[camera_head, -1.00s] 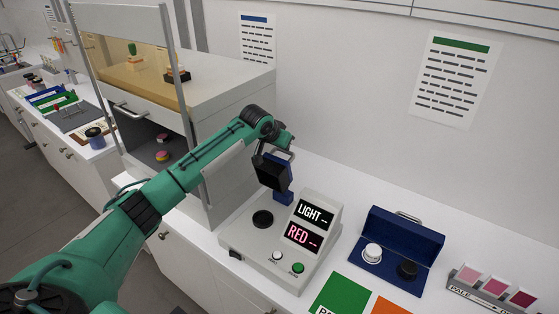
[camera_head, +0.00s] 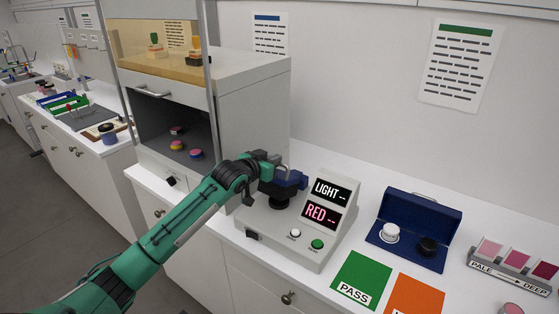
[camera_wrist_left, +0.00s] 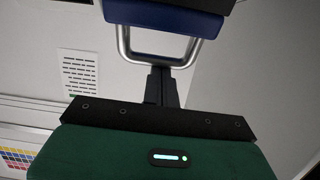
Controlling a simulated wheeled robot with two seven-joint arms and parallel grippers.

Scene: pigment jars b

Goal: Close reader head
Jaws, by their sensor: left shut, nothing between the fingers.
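The grey reader (camera_head: 268,222) stands on the white bench with its LIGHT and RED displays showing dashes. Its dark blue head (camera_head: 294,181) is lowered over the round black port (camera_head: 281,202); I cannot tell whether it is fully seated. In the left wrist view the blue head (camera_wrist_left: 165,18) has a metal loop handle (camera_wrist_left: 124,42). My left gripper (camera_head: 280,170) is at the head, shut and empty. In the left wrist view its fingertips (camera_wrist_left: 161,70) are at the handle's bar, not gripping it; contact is unclear. My right gripper is not in view.
A grey cabinet (camera_head: 250,115) with an open lower bay stands close to the left. Right of the reader are a green PASS card (camera_head: 362,277), an orange card (camera_head: 415,295), an open blue case (camera_head: 405,250) and a pale-to-deep swatch rack (camera_head: 510,265).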

